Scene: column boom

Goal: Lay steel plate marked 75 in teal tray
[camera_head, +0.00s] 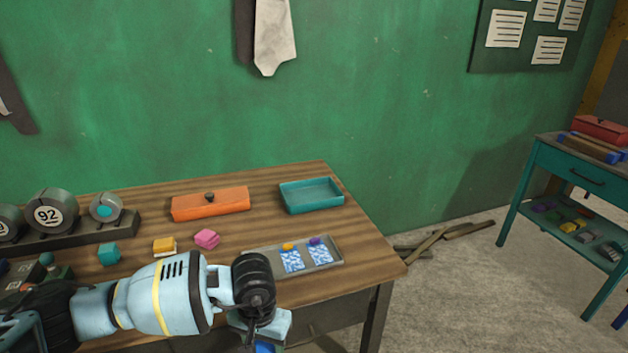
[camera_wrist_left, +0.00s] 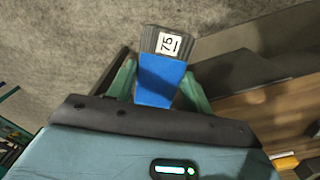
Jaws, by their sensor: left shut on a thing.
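The steel plate marked 75 (camera_wrist_left: 172,42) shows in the left wrist view as a grey piece with a white label and a blue block-like grip (camera_wrist_left: 160,80). My left gripper (camera_wrist_left: 159,88) is shut on the blue part, a green finger on each side. In the head view my left gripper (camera_head: 262,335) is at the bottom, by the table's front edge; only a bit of blue (camera_head: 266,348) shows there and the label is hidden. The teal tray (camera_head: 314,208) lies at the table's back right and looks empty. My right gripper is not in view.
On the wooden table (camera_head: 365,255) are an orange lidded box (camera_head: 210,206) left of the tray, a grey tray (camera_head: 307,268) with blue-white patterned pieces, small pink (camera_head: 207,239) and yellow (camera_head: 164,246) blocks, and a rack of round weights (camera_head: 55,213). A teal side table (camera_head: 545,160) stands right.

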